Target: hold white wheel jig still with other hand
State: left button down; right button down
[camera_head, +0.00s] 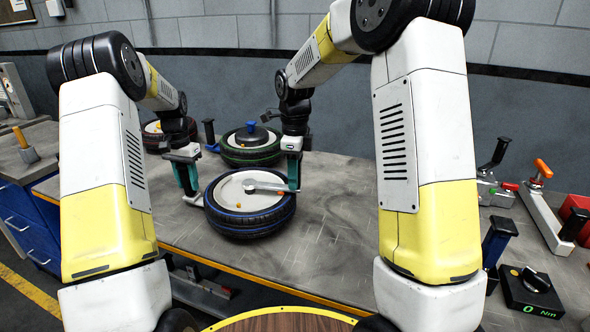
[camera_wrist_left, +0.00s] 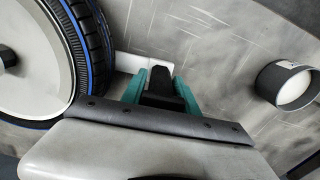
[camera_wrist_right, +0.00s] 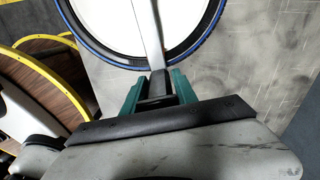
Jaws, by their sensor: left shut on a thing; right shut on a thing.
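The blue-striped tyre with a white disc (camera_head: 225,190) lies flat on the grey table. A white wheel jig shows as a low bracket at the tyre's left side (camera_head: 193,200), and its white base also shows in the left wrist view (camera_wrist_left: 130,62). My left gripper (camera_head: 186,180) is shut on the jig's upright black handle (camera_wrist_left: 160,80), just left of the tyre. A grey wrench (camera_head: 265,186) reaches from the disc's centre to the right. My right gripper (camera_head: 294,178) is shut on the wrench's outer end (camera_wrist_right: 155,45); the fingers partly hide the grip.
A green-striped tyre (camera_head: 250,155) with a blue-knobbed black cap stands behind; another tyre (camera_head: 153,135) is at back left. A torque readout box (camera_head: 532,292) and orange-handled tool (camera_head: 543,170) are at right. The table right of the tyre is clear.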

jog(key=shift+m, duration=0.4)
jog(key=s, duration=0.1)
jog(key=s+a, duration=0.2)
jog(key=s, duration=0.1)
jog(key=shift+s+a, duration=0.1)
jog(key=s+a, duration=0.4)
jog(key=shift+s+a, duration=0.15)
jog(key=shift+a, duration=0.1)
jog(key=shift+s+a, duration=0.15)
jog(key=shift+a, duration=0.2)
jog(key=shift+d, duration=0.15)
jog(key=c, duration=1.1)
grip_release()
notch_tip(320, 180, up, 12)
jog(key=shift+r, duration=0.1)
